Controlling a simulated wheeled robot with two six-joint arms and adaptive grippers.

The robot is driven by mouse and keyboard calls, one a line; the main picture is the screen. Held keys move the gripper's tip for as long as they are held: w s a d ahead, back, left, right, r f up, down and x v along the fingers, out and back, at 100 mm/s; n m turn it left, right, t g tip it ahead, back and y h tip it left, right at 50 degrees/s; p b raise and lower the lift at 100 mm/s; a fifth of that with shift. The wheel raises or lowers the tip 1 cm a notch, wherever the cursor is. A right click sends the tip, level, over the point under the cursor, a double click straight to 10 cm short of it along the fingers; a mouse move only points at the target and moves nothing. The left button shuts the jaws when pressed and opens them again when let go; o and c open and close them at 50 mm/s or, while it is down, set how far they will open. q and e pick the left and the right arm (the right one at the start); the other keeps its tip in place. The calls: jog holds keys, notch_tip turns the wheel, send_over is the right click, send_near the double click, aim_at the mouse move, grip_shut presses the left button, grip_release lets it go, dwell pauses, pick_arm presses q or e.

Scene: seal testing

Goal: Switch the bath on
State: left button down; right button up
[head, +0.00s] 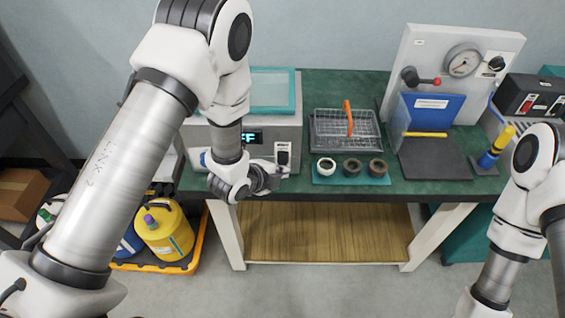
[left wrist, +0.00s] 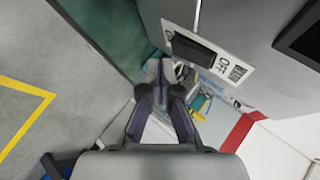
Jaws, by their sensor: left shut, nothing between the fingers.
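The bath (head: 288,127) is a grey metal box with a teal-rimmed lid (head: 272,92), at the left end of the green bench. Its lit display (head: 251,136) is partly covered by my left arm. A white switch plate (head: 283,147) with a black switch is on its front; the plate also shows in the left wrist view (left wrist: 225,66), with the black switch (left wrist: 196,50) and the label OFF. My left gripper (head: 284,171) is shut and empty, just below the plate. Its fingertips (left wrist: 166,85) look close to the switch; I cannot tell whether they touch.
A wire basket with an orange handle (head: 349,118) and a teal tray (head: 320,177) with three small round pieces stand right of the bath. A gauge panel (head: 431,45) is farther right. Yellow jug (head: 165,232) is on the floor, left. My right arm is at the right edge.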

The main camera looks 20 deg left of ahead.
pick_arm(q)
jog(key=shift+w, duration=0.1)
dwell(0.4)
jog(key=shift+w+a, duration=0.15)
jog(key=shift+w, duration=0.15)
jog(key=shift+w+f, duration=0.1)
jog(key=shift+w, duration=0.2)
dwell(0.6)
jog(key=shift+s, duration=0.1)
jog(key=shift+s, duration=0.65)
jog(key=shift+d, duration=0.2)
jog(key=shift+s+d+r, duration=0.15)
jog(key=shift+s+d, duration=0.05)
jog(key=shift+s, duration=0.6)
jog(key=shift+s+d+r, duration=0.1)
jog(key=shift+s+d, duration=0.15)
jog(key=shift+s, duration=0.55)
jog(key=shift+s+d+r, duration=0.15)
jog(key=shift+s+d, duration=0.05)
jog(key=shift+s, duration=0.6)
